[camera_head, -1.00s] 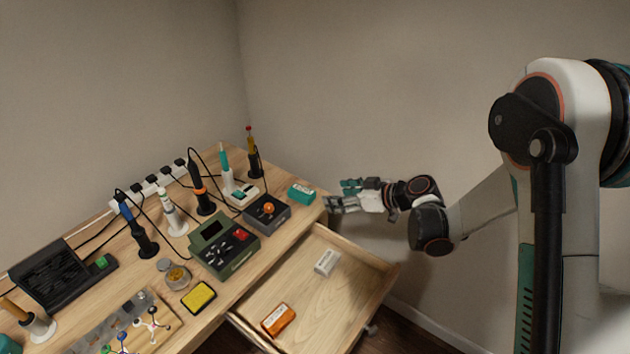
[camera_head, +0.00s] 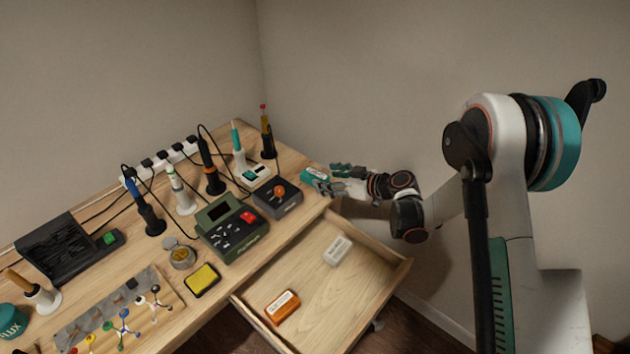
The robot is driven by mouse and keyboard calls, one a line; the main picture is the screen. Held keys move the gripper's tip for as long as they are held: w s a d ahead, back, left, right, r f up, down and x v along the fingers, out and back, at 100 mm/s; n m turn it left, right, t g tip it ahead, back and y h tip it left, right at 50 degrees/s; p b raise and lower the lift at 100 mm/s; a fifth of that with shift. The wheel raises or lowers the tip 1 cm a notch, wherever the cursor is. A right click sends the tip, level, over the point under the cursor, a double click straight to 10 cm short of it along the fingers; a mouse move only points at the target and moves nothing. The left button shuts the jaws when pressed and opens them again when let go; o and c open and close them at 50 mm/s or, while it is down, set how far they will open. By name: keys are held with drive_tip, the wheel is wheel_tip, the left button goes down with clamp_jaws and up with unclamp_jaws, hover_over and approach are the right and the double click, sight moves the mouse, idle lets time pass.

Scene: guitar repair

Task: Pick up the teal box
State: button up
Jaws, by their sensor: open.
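The teal box (camera_head: 313,175) lies on the wooden tabletop near its right end, with a pale label on it. My gripper (camera_head: 328,178) reaches in from the right, with its fingers spread apart at the box. One finger shows behind the box's right end and the other in front of it. The near finger hides a little of the box. Whether the fingers touch the box cannot be told.
A dark box with an orange knob (camera_head: 279,197) stands left of my gripper. A red-tipped tool in a stand (camera_head: 267,135) is behind. The open drawer (camera_head: 325,285) below holds a white box (camera_head: 338,250) and an orange box (camera_head: 282,307). The wall is close behind.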

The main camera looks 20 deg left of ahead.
sight(317, 176)
drive_tip(key=b+x, duration=0.1)
drive_tip(key=x, duration=0.1)
drive_tip(key=b+x, duration=0.1)
drive_tip(key=x, duration=0.1)
drive_tip(key=shift+w+a+f, duration=0.1)
drive_tip(key=shift+w+f, duration=0.15)
drive_tip(key=shift+w, duration=0.15)
drive_tip(key=shift+w+a+b, duration=0.15)
drive_tip(key=shift+a+b, duration=0.2)
drive_tip(key=c, duration=1.2)
